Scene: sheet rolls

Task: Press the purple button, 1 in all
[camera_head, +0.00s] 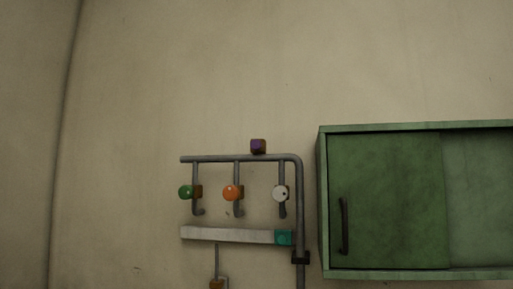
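A small dark purple button block (258,146) sits on the wall, just above the horizontal part of a grey pipe. It is a little right of the middle of the pipe's top run. Neither of my grippers shows in the head view, so no contact with the purple block is visible.
The grey pipe (220,158) bears hooks with green (186,192), orange (231,193) and white (280,193) round knobs. Below is a pale bar (228,235) with a teal end (284,237). A green cabinet (390,200) stands at right. The wall above is bare.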

